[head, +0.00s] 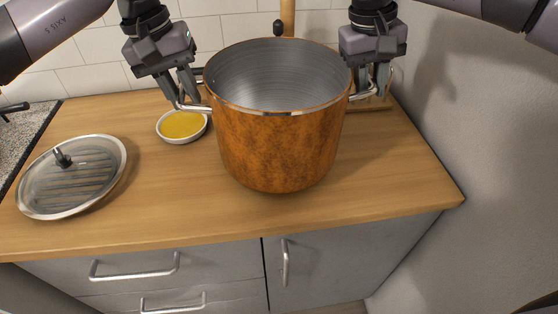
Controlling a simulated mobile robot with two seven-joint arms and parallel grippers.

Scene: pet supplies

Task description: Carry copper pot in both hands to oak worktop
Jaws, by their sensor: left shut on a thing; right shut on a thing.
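The copper pot (278,150) is a large, open, empty pot with a grey metal inside and a side handle at each end. It is upright over the oak worktop (150,215); I cannot tell whether its base touches the wood. My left gripper (188,103) is shut on the pot's left handle. My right gripper (368,94) is shut on the right handle. Both grippers come down from above, one at each side of the rim.
A glass lid (72,178) with a dark knob lies on the worktop at the left. A white dish of yellow contents (182,125) stands close to the pot's left side. A wooden stand (288,18) is behind the pot. A grey wall (480,120) bounds the right.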

